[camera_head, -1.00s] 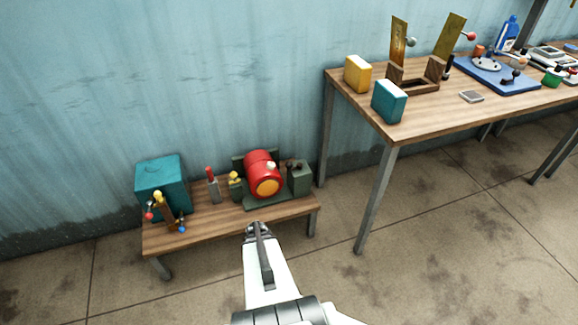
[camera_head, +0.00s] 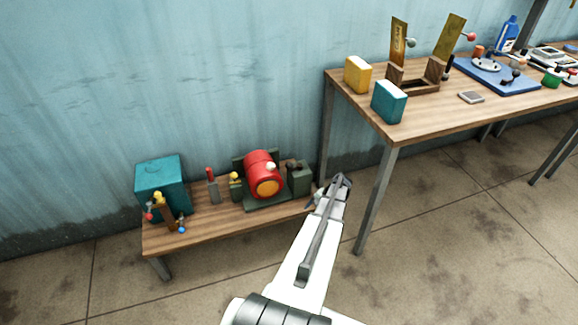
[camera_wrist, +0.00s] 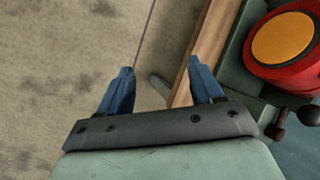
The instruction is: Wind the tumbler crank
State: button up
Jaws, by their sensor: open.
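The tumbler is a red drum (camera_head: 262,174) with an orange end cap, lying on a green base on the low bench. A green box (camera_head: 299,178) with dark knobs stands at its right; I cannot tell which part is the crank. In the wrist view the drum (camera_wrist: 283,42) is at upper right, with a dark brown knobbed part (camera_wrist: 281,131) below it. My gripper (camera_head: 332,188) is at the bench's right end. In the wrist view its blue fingers (camera_wrist: 160,72) are apart and empty, over the floor and beside the bench edge.
The low bench (camera_head: 215,233) also holds a teal box (camera_head: 160,178), small coloured levers and a red-topped post (camera_head: 212,185). A taller table (camera_head: 440,115) stands to the right, its leg (camera_head: 370,205) close to my gripper. The floor in front is clear.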

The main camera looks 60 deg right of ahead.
jog(key=d+r+m+t, duration=0.2)
jog(key=d, duration=0.6)
jog(key=m+t+h, duration=0.1)
jog(key=m+t, duration=0.6)
jog(key=m, duration=0.8)
send_near(292, 165)
jog(key=x, duration=1.1)
jog(key=shift+w+d+f, duration=0.2)
jog(key=shift+w, duration=0.2)
jog(key=shift+c, duration=0.4)
grip_shut()
